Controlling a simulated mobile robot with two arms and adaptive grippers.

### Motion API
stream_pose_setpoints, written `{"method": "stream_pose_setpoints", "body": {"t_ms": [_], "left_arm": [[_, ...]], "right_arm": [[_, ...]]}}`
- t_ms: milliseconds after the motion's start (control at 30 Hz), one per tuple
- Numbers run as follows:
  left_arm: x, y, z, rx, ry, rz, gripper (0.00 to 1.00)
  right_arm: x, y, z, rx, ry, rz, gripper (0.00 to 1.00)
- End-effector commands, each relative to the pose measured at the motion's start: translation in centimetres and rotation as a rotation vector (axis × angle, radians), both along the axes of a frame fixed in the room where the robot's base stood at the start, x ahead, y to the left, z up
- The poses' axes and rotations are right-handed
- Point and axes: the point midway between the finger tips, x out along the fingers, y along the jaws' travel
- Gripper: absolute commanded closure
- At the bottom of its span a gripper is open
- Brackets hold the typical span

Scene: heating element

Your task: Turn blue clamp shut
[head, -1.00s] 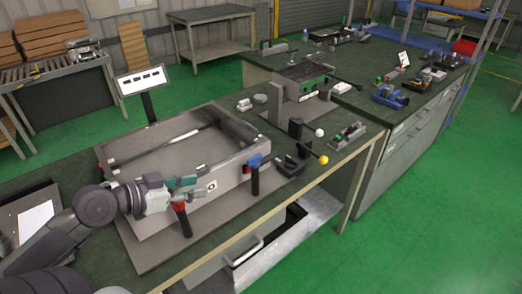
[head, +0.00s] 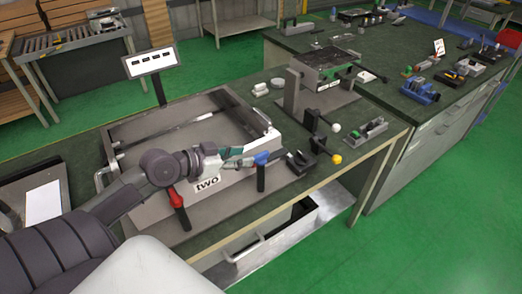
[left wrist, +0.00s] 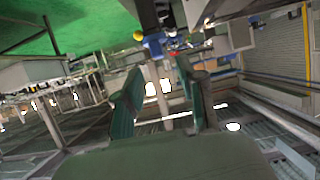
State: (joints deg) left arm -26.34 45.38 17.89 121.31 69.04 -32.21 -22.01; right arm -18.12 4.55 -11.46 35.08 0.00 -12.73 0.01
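The blue clamp (head: 264,159) is on the front right of the metal box (head: 222,174), with a dark part hanging below it. My left gripper (head: 243,157) is just left of the blue clamp, its fingers pointing at it. A blue part (left wrist: 153,45), probably the clamp, shows beyond the fingertips. Whether the fingers touch the clamp cannot be told. A red clamp (head: 176,197) sits at the box's front left, below my left wrist. My right gripper is not in view.
A black fixture (head: 301,162) and a lever with a yellow knob (head: 336,159) stand just right of the blue clamp. A press-like fixture (head: 327,65) stands behind them. A label stand (head: 151,63) rises behind the box. Free floor lies at the right.

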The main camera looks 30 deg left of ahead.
Motion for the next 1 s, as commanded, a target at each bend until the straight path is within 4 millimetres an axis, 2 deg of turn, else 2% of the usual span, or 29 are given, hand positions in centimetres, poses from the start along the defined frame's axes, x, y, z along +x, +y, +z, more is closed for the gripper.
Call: {"method": "stream_pose_setpoints", "body": {"t_ms": [200,400,800,1000], "left_arm": [[3.4,-1.4,-1.1,-0.004,-0.003,0.001,0.60],[5.4,-2.2,-2.2,-0.002,0.000,0.001,0.60],[5.9,-2.5,-2.7,0.000,0.001,-0.001,0.60],[5.9,-2.5,-2.7,0.000,0.001,-0.001,0.94]], "right_arm": [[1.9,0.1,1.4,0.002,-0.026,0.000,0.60],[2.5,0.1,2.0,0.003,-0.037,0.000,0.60],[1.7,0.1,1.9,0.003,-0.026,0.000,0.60],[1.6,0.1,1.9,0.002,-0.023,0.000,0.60]]}}
